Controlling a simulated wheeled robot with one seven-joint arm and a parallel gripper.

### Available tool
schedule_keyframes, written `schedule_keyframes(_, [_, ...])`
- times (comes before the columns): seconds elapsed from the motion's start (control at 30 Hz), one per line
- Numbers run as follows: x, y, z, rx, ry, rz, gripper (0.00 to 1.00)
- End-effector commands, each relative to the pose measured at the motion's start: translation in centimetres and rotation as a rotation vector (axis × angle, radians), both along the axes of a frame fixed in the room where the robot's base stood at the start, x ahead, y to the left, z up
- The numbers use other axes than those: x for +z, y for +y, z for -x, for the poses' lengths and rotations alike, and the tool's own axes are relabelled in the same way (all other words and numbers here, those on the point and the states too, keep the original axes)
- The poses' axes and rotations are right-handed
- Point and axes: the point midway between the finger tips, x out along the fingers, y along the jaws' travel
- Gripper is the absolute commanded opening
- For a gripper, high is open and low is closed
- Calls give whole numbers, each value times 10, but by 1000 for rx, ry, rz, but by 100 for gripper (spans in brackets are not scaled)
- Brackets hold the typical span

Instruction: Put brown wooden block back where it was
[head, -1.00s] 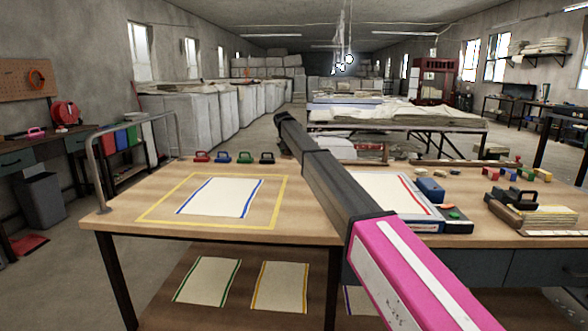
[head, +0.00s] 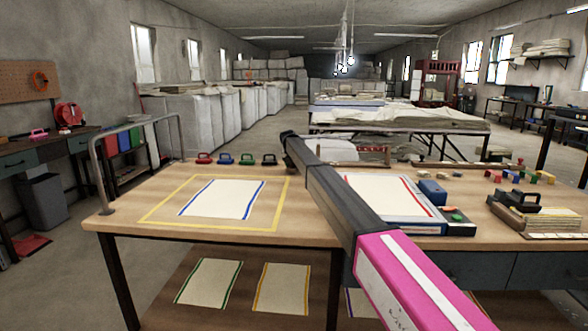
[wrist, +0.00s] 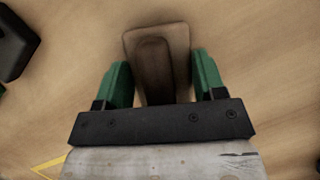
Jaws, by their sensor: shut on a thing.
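The brown wooden block (wrist: 157,33) shows in the wrist view as a pale brown base with a darker raised grip. My gripper (wrist: 161,70) has its two green fingers on either side of this grip and is shut on it. Wood tabletop lies below and around the block; I cannot tell whether the block touches it. In the head view my arm reaches over the table's back edge area, and its end hides the gripper and block.
Red, blue, green and black handled blocks (head: 268,159) stand in a row along the back of the table (head: 120,215). A yellow-outlined square (head: 281,200) holds a blue-edged cloth (head: 222,198). A tray (head: 425,228) and small coloured blocks lie right of my arm.

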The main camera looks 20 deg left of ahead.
Motion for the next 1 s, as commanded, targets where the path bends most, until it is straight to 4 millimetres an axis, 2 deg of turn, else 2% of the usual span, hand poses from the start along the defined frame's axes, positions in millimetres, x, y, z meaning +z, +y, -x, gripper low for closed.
schedule_keyframes(0.1, [-12,0,0,0,-1,0,38])
schedule_keyframes(0.47, [-15,0,0,0,0,0,38])
schedule_keyframes(0.5, [-15,0,0,0,0,0,77])
schedule_keyframes(0.53, [-15,0,0,0,0,0,86])
schedule_keyframes(0.57, [-15,0,0,0,0,0,89])
schedule_keyframes(1.0, [-8,0,2,0,-1,-1,89])
